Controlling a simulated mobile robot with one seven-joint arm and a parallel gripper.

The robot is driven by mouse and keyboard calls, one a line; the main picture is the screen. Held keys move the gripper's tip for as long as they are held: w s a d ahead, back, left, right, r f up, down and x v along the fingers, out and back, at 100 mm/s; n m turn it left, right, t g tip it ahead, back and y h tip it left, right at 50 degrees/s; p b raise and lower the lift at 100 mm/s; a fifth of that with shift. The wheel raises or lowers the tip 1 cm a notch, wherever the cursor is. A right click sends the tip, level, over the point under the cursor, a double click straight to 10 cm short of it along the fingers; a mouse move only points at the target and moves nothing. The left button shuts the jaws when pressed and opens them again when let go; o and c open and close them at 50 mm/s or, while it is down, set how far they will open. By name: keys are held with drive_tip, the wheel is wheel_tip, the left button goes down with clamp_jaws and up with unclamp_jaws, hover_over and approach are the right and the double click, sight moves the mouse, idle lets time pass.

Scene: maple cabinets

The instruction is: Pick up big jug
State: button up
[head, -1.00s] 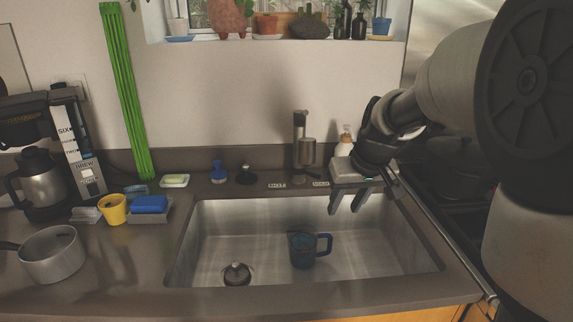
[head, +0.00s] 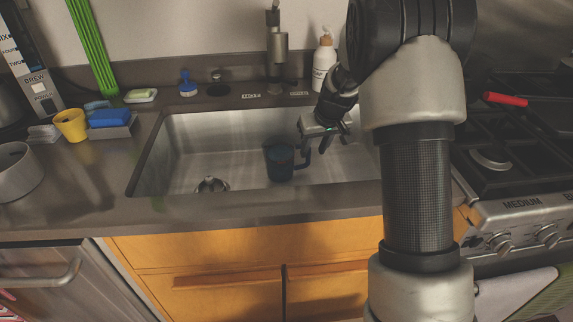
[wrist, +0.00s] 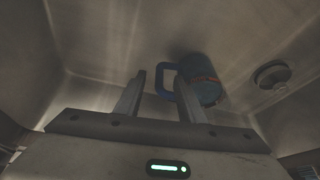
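The big jug (head: 280,163) is dark blue with a handle on its right side and stands upright in the metal sink (head: 225,130). My gripper (head: 316,148) is over the sink, just right of the jug, pointing down near its handle. In the wrist view the gripper (wrist: 160,82) is open, its two fingers apart with nothing held. There the jug (wrist: 207,78) shows beyond the right finger, which hides part of it. The handle appears between the fingertips; I cannot tell how far beyond them it lies.
The sink drain (head: 212,185) is left of the jug. The faucet (head: 277,48) and a white soap bottle (head: 324,62) stand behind the sink. A yellow cup (head: 71,125) is on the left counter. The stove (head: 510,150) is at the right.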

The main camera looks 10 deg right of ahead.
sight(309, 156)
drive_tip(key=b+x, duration=0.1)
drive_tip(key=x, duration=0.5)
drive_tip(key=shift+w+a+f+b, duration=0.1)
drive_tip(key=shift+w+a+b, duration=0.05)
drive_tip(key=shift+w+b, duration=0.15)
clamp_jaws()
